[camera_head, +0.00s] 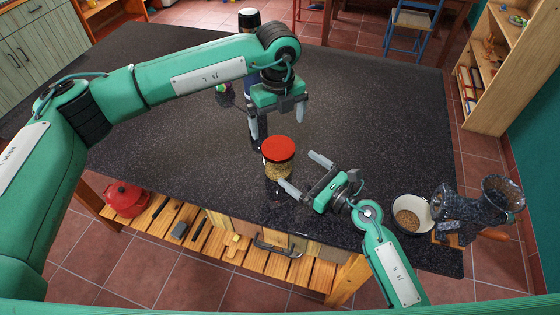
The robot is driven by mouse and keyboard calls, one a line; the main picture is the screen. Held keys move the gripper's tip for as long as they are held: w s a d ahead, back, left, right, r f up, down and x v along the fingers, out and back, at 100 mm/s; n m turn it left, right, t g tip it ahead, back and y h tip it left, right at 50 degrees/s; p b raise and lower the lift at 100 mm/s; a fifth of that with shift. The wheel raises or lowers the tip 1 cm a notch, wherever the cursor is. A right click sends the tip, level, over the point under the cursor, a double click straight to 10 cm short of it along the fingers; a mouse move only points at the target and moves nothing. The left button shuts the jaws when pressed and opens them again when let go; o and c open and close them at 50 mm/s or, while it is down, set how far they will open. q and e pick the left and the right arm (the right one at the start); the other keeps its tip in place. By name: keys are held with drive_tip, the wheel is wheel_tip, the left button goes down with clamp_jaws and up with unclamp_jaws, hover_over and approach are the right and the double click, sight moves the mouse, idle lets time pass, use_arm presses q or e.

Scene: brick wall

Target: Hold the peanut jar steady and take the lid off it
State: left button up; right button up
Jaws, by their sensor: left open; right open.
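The peanut jar (277,168) stands upright on the dark countertop, a clear jar with tan contents. Its red lid (279,149) sits on top of it. My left gripper (279,134) is open, pointing down just behind and above the lid, with its fingers spread to either side. My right gripper (304,173) is open to the right of the jar, with its fingers pointing left toward the jar body. Neither gripper appears closed on the jar or lid. Exact contact between the fingers and the jar cannot be told.
A white bowl (412,222) with brown contents and a dark speckled grinder (462,212) stand at the right end of the countertop (170,165). A tall dark bottle with a white band (249,20) stands behind my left arm. The counter left of the jar is clear.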

sight(278, 154)
drive_tip(key=x, duration=0.8)
drive_tip(key=shift+w+a, duration=0.25)
drive_tip(key=shift+w, duration=0.1)
drive_tip(key=shift+c, duration=0.5)
